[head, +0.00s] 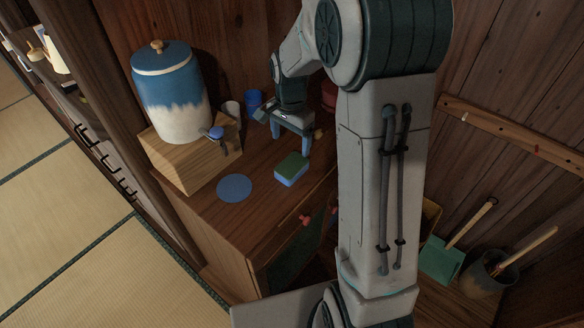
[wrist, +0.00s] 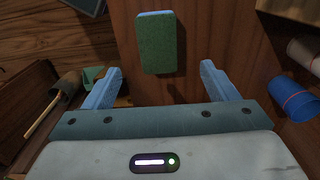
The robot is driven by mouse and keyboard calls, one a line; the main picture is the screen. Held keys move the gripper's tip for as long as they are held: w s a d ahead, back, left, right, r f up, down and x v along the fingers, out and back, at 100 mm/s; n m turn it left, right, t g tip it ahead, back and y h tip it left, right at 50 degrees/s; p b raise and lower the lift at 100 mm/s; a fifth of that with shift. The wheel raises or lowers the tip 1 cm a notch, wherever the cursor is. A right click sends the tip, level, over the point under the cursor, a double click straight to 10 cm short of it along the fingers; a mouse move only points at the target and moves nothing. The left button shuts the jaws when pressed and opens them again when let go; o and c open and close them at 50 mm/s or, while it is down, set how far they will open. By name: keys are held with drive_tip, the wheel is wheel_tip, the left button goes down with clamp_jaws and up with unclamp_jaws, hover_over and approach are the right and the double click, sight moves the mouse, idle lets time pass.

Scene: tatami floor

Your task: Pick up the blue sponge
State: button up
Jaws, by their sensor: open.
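The blue sponge (head: 290,173) has a green top layer and lies flat on the wooden cabinet top, near its front edge. It also shows in the wrist view (wrist: 161,43), green side up with a blue edge at the far end. My gripper (head: 290,140) is open and empty above the cabinet, a little behind the sponge. In the wrist view its two blue fingers (wrist: 162,80) are spread wide, and the sponge lies beyond the fingertips, between their lines. The fingers do not appear to touch it.
A flat blue disc (head: 234,188) lies left of the sponge. A wooden box (head: 186,163) bears a blue-and-white jar (head: 171,95). A blue cup (head: 253,101) and a light cup (head: 231,110) stand at the back. The cabinet top (head: 262,205) is clear around the sponge.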

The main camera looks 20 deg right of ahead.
sight(292, 164)
wheel_tip(292, 164, down, 10)
drive_tip(key=shift+s+d+f+p, duration=0.1)
drive_tip(key=shift+d+f+p, duration=0.05)
drive_tip(key=shift+f+p, duration=0.15)
drive_tip(key=shift+r, duration=0.1)
drive_tip(key=c, duration=1.1)
drive_tip(key=shift+r, duration=0.1)
drive_tip(key=shift+r, duration=0.6)
wheel_tip(292, 164, up, 3)
drive_tip(key=shift+f, duration=0.15)
drive_tip(key=s+d+r, duration=0.2)
drive_tip(key=d, duration=0.1)
drive_tip(key=s+d+r, duration=0.1)
drive_tip(key=d+r, duration=0.1)
drive_tip(key=d, duration=0.1)
drive_tip(key=s+d+r+b, duration=0.1)
drive_tip(key=s+d+r, duration=0.1)
drive_tip(key=d+r, duration=0.1)
drive_tip(key=shift+s+d, duration=0.3)
drive_tip(key=shift+d, duration=0.3)
